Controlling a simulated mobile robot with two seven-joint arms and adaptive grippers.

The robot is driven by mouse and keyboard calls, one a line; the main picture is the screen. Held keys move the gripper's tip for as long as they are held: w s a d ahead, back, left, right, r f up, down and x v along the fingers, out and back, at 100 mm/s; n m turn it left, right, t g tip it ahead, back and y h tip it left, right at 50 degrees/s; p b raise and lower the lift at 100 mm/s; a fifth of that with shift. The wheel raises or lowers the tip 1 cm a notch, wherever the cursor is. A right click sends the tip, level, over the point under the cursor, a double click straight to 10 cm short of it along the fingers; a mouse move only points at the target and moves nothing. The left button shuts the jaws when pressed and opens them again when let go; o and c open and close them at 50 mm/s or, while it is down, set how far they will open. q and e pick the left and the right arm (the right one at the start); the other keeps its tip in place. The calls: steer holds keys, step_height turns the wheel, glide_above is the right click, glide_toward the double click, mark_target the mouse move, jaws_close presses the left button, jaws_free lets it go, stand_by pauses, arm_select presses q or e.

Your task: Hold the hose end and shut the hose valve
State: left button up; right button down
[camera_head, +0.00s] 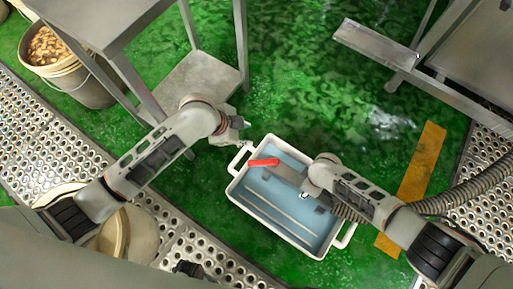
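A red lever (263,162), which looks like the hose valve handle, shows over the upper left part of a white tray (233,190). A grey metal piece (285,174) lies beside it, running toward my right gripper (303,184). My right gripper is over the tray, and its fingers are mostly hidden under its own wrist, so its hold is unclear. A grey ribbed hose (468,196) comes in from the right and passes behind my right arm. My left gripper (243,134) is open and empty, just above the tray's upper left handle, apart from the red lever.
The tray holds pale blue liquid or lining and thin rods (283,208). A metal stand (200,80) is at upper left, near my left arm. A metal frame (385,45) is at upper right. Green wet floor (310,90) is clear between.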

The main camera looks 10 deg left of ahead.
arm_select(q)
steer(key=w+d+r+m+t+h, duration=0.25)
steer(key=w+d+r+t, duration=0.2)
steer(key=w+r, duration=0.4)
steer(key=w+d+r+m+t+h, duration=0.1)
steer(key=w+d+r+m+t, duration=0.3)
steer(key=w+r, duration=0.45)
steer(key=s+d+r+m+g+h, duration=0.2)
steer(key=s+d+r+m+h, duration=0.25)
steer(key=d+m, duration=0.2)
steer(key=s+d+r+m+g+h, duration=0.2)
steer(key=s+d+r+m+h, duration=0.3)
steer(key=d, duration=0.3)
steer(key=s+d+f+m+g+y, duration=0.1)
steer(key=s+d+f+m+g, duration=0.1)
steer(key=s+f+m+g, duration=0.45)
steer(key=m+g+y, duration=0.2)
steer(key=m+y, duration=1)
steer(key=y, duration=0.4)
glide_toward(255, 162)
steer(key=shift+n, duration=0.25)
steer(key=f, duration=0.8)
steer(key=shift+s+f, duration=0.2)
steer(key=shift+f, duration=0.2)
